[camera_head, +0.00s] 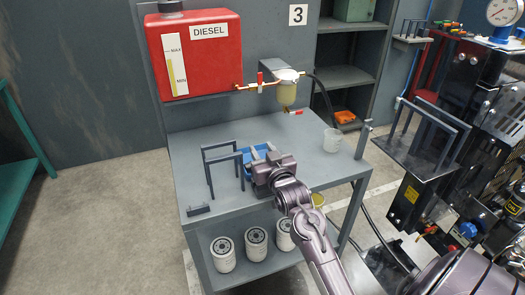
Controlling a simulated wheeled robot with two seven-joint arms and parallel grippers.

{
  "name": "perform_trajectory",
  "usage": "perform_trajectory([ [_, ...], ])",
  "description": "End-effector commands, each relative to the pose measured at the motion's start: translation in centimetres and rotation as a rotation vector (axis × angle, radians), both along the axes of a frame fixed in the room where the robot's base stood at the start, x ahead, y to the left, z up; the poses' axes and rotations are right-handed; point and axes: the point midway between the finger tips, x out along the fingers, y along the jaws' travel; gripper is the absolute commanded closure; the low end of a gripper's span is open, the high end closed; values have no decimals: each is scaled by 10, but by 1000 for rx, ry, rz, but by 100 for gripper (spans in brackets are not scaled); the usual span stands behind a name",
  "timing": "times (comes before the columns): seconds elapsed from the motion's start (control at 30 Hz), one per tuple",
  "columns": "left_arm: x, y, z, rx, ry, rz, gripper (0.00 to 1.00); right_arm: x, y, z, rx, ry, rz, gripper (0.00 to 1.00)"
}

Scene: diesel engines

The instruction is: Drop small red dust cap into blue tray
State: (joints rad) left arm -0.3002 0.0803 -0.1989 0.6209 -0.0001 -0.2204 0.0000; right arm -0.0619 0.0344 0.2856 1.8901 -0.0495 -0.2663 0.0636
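The blue tray (246,158) sits on the grey workbench, mostly hidden behind my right gripper (262,160). That gripper is over or just in front of the tray, at the bench's middle; I cannot tell whether it touches it. Its fingers face away from the camera, so I cannot see whether they are open, shut or holding anything. I cannot make out the small red dust cap; the gripper may be hiding it. My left gripper is not in view.
A red diesel tank (205,60) and fuel filter (287,92) hang behind. The engine (490,110) stands at right. Oil filters (223,253) sit below.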

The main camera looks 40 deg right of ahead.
Motion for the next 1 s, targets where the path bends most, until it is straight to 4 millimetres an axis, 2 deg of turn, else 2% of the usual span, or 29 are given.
perform_trajectory([
  [0.3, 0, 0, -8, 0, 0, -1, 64, -50, 12, -2, 1, 3, -1, 63],
  [0.43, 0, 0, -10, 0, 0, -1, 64, -65, 15, -2, 0, 2, -1, 63],
  [0.6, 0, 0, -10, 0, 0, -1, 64, -72, 17, -1, 0, 1, -1, 63],
  [1.0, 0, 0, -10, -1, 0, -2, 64, -72, 17, 0, 0, 0, 0, 63],
])
